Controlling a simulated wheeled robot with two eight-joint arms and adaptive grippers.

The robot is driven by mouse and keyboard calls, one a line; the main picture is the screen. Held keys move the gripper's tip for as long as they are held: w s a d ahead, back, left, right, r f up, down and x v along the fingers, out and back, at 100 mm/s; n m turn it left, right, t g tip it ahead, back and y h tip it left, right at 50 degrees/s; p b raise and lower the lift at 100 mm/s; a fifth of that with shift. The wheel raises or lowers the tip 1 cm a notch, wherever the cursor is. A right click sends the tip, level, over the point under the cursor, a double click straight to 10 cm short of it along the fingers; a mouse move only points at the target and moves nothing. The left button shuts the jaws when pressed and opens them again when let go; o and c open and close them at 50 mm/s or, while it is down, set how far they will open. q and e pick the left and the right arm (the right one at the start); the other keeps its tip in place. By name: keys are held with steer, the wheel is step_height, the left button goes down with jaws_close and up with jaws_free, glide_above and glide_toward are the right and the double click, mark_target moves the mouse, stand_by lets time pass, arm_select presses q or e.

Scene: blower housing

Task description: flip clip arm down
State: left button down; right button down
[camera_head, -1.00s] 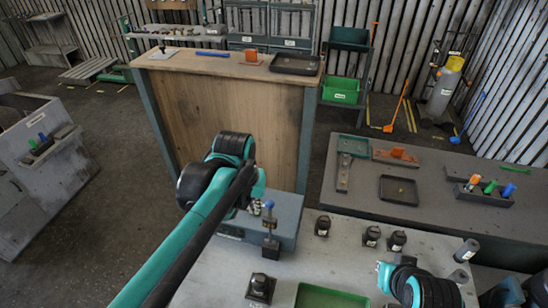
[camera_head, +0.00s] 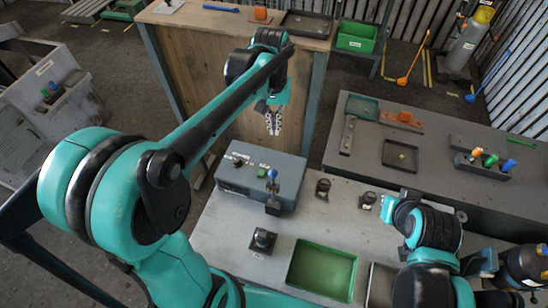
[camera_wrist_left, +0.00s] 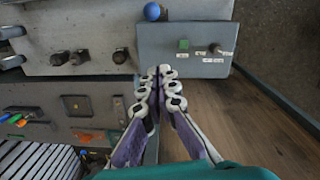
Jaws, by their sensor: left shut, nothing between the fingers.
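A grey control box (camera_head: 232,181) stands on the table. An upright post with a blue ball tip (camera_head: 272,174) stands at its front edge on a dark block; I take it for the clip arm. In the left wrist view, the blue ball (camera_wrist_left: 152,11) shows at the top edge, and the box (camera_wrist_left: 160,45) lies just beyond my fingertips. My left gripper (camera_head: 274,130) is shut and empty. It hangs behind the box in the head view, apart from the blue tip. My right arm shows at the lower right; its fingers cannot be seen.
A green tray (camera_head: 322,270), a black knobbed block (camera_head: 262,241) and dark fittings (camera_head: 322,188) sit on the light table around the box. A wooden-sided bench (camera_head: 190,75) stands behind my left gripper. A dark table (camera_head: 350,165) with trays lies to the right.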

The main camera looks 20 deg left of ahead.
arm_select(q)
steer(key=s+d+f+p, duration=0.1)
steer(key=s+f, duration=0.3)
steer(key=f, duration=0.6)
steer(key=shift+s+f, duration=0.15)
steer(key=shift+f, duration=0.15)
steer(key=shift+s, duration=0.1)
